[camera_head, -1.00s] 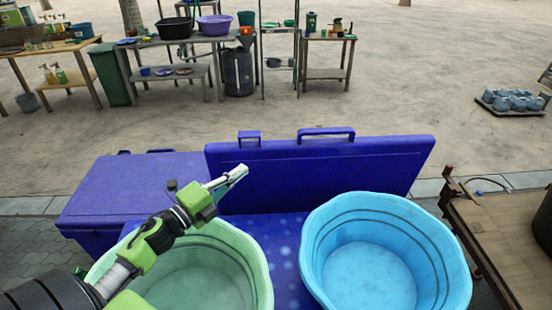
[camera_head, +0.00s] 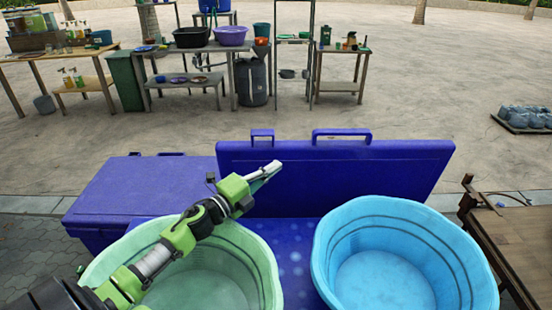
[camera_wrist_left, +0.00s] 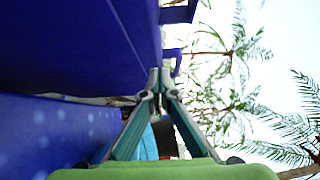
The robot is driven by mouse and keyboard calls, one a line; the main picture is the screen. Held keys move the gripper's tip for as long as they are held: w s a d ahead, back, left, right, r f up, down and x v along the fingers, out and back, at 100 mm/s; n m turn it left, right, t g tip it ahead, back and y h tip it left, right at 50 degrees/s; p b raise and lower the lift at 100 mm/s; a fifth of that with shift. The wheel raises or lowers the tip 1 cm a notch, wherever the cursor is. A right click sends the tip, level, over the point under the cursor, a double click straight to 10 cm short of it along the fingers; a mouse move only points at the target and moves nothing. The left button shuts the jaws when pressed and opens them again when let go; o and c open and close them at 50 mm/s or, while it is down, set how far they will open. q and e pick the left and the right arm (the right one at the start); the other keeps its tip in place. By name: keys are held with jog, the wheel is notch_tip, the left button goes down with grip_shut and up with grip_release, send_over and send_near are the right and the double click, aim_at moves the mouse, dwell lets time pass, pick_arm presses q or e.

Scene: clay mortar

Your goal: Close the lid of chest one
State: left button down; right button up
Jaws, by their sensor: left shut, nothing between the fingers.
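A blue chest lid (camera_head: 345,178) stands raised behind the tubs in the head view, with handles on its upper edge. In front of it lies a blue surface (camera_head: 292,262), partly covered by the tubs. My left gripper (camera_head: 274,168) is shut and empty, in front of the raised lid near its left part; I cannot tell if it touches it. In the left wrist view, the left gripper (camera_wrist_left: 160,78) has its fingertips together beside a blue panel (camera_wrist_left: 80,45). A second blue chest (camera_head: 145,193) at the left is shut. My right gripper is not in view.
A green tub (camera_head: 262,262) and a light blue tub (camera_head: 460,262) stand in front of the raised lid. A wooden table (camera_head: 520,245) is close at the right. Far tables (camera_head: 235,75) hold basins. The paved ground between is clear.

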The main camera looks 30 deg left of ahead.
aim_at(285, 150)
pick_arm(q)
jog(key=w, duration=0.1)
jog(key=w+a, duration=0.1)
jog(key=w, duration=0.1)
jog(key=w+a+b, duration=0.1)
jog(key=shift+w+r, duration=0.25)
jog(key=shift+r, duration=0.1)
jog(key=shift+w, duration=0.1)
